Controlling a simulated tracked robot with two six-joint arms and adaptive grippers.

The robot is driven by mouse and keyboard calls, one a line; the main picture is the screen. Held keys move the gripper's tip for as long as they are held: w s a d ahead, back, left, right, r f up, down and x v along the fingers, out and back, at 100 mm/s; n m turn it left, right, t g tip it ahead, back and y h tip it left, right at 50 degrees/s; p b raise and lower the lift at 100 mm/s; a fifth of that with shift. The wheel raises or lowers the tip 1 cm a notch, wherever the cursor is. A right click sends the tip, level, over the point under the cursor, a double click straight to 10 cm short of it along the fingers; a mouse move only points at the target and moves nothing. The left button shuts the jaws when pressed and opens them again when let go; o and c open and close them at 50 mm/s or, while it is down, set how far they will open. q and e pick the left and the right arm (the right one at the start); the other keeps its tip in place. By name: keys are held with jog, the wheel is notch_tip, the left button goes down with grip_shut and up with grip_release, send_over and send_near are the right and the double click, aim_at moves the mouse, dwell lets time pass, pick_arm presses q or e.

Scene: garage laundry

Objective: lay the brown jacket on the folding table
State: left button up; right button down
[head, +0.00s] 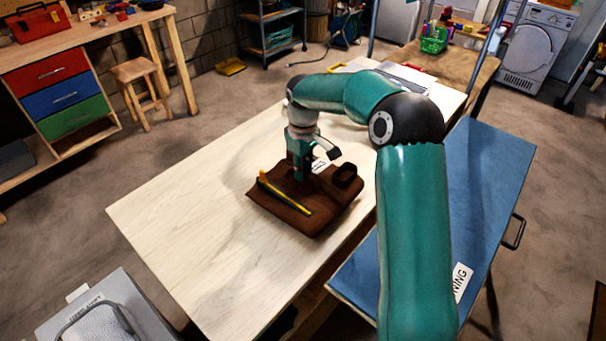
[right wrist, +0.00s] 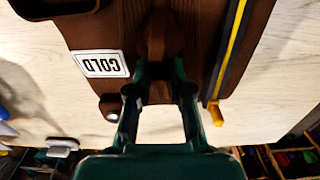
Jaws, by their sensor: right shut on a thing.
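The brown jacket (head: 285,218) lies as a flat folded bundle on a pale wooden table (head: 190,210). It also shows in the right wrist view (right wrist: 190,15), with a white label reading COLD (right wrist: 100,64). My right gripper (head: 302,174) points down over the jacket's far part and is shut on a raised brown fold of it; the fingers show in the right wrist view (right wrist: 160,78). A yellow and black stick (head: 285,195) lies across the jacket, and a dark loop (head: 344,175) sits at its right. My left gripper is out of view.
A blue-topped table (head: 490,190) with a side handle and a partly hidden label ending in NING stands at right, its visible top clear apart from my arm above. A grey box (head: 125,290) is at lower left. Flat items (head: 405,75) lie at the wooden table's far end.

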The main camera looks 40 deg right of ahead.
jog(key=shift+f, duration=1.1)
jog(key=c, duration=1.1)
grip_release()
jog(key=shift+o, duration=0.2)
notch_tip(320, 180, up, 12)
